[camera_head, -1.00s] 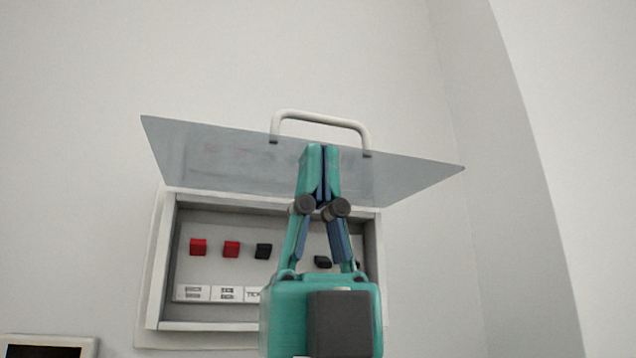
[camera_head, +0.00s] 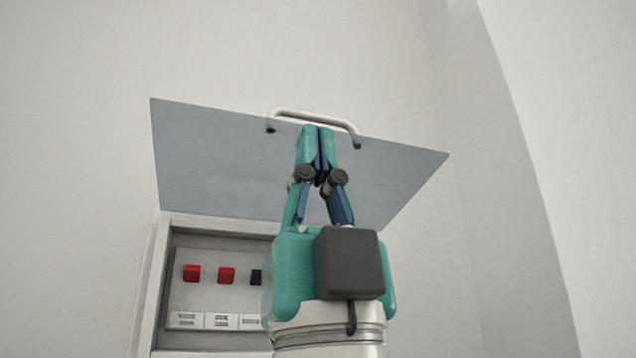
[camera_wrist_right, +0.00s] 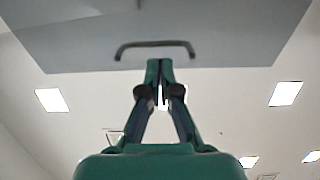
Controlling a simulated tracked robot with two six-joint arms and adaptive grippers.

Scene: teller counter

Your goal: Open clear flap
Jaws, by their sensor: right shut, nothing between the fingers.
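The clear flap (camera_head: 225,165) is a see-through grey panel, swung up and outward above the wall box (camera_head: 160,290). Its white handle (camera_head: 315,117) is on the far edge of the panel. My right gripper (camera_head: 318,132) is shut and empty, with its tips overlapping the flap just below the handle in the head view. In the right wrist view the flap (camera_wrist_right: 80,35) spans the top, with the handle (camera_wrist_right: 155,45) just above the fingertips (camera_wrist_right: 160,64). I cannot tell whether the tips touch the flap. My left gripper is out of view.
Inside the box, red switches (camera_head: 191,273) and (camera_head: 226,275) and a black one (camera_head: 255,277) sit above white labels (camera_head: 186,319). My right arm hides the box's right part. Bare wall surrounds the flap, and a wall corner stands at right.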

